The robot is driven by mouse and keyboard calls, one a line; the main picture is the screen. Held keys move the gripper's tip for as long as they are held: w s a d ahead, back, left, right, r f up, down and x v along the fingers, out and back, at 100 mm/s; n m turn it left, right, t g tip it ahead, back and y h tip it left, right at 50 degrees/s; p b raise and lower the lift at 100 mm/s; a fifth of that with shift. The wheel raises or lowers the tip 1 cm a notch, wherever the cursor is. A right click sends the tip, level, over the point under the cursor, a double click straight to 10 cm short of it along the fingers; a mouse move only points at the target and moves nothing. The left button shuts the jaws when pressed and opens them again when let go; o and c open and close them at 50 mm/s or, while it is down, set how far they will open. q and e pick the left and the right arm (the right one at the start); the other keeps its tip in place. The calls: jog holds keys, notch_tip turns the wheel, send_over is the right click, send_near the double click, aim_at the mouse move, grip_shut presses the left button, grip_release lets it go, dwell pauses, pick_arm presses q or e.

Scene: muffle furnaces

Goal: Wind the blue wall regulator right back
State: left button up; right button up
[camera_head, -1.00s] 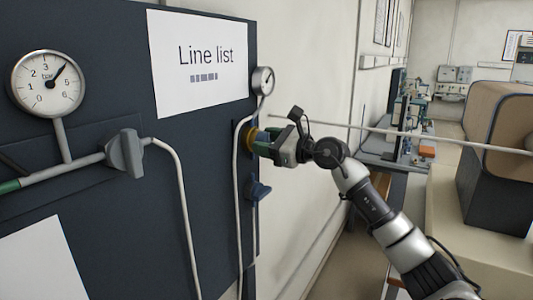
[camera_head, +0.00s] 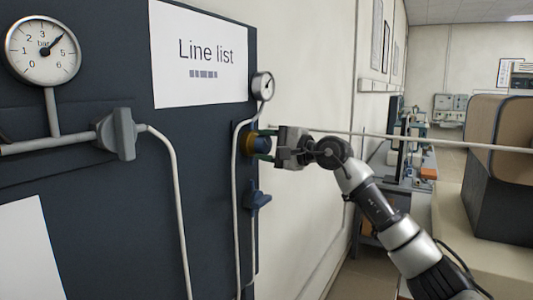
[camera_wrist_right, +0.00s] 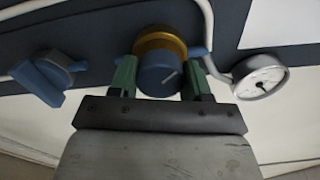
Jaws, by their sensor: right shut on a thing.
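The blue regulator (camera_head: 263,143) sits on the dark wall panel below a small round gauge (camera_head: 262,86). In the right wrist view its blue knob (camera_wrist_right: 158,74) has a light line on its face and a brass collar (camera_wrist_right: 160,40) behind it. My right gripper (camera_head: 266,146) reaches it from the right. In the right wrist view its green fingers (camera_wrist_right: 159,82) stand one on each side of the knob, shut on it. The small gauge also shows there (camera_wrist_right: 260,77). My left gripper is not in view.
A blue valve handle (camera_head: 258,196) sits below the regulator. A grey pipe (camera_head: 176,185) and a large gauge (camera_head: 43,49) are on the panel at left. A thin horizontal rail (camera_head: 430,141) runs behind my arm. Benches with equipment stand at right.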

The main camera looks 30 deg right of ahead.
jog(key=n+b, duration=0.1)
jog(key=n, duration=0.3)
jog(key=shift+f+n, duration=0.1)
jog(key=shift+n, duration=0.2)
jog(key=n+b, duration=0.1)
jog(key=n, duration=0.3)
jog(key=shift+n, duration=0.3)
jog(key=o, duration=0.9)
jog(key=shift+o, duration=0.2)
jog(key=b+v, duration=0.4)
jog(key=v, duration=0.7)
jog(key=shift+w, duration=0.1)
